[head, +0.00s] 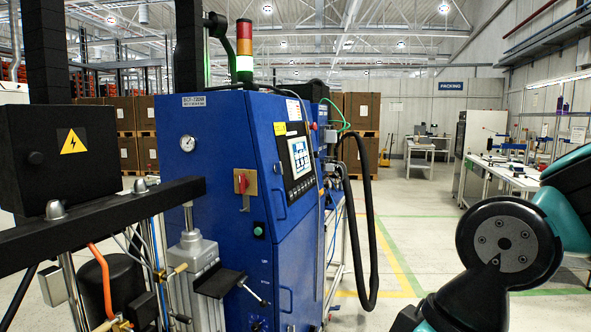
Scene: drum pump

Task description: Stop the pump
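The blue pump cabinet (226,140) stands in the middle of the head view. Its front has a control panel with a lit screen (299,157). On the left face are a red switch handle (241,183) on a yellow plate and a green button (259,230). A small red button (314,126) shows at the panel's right edge. The signal tower (244,50) on top has red, amber and a bright lowest segment. A dark knob (257,325) sits low at the picture edge. My arm shows at right, apart from the cabinet; my gripper is out of view.
A black frame bar (110,222) and a box with a warning sign (55,155) stand at the left. A black hose (372,230) hangs right of the cabinet. The floor beyond, with yellow and green lines, is clear. A workbench (505,172) stands at right.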

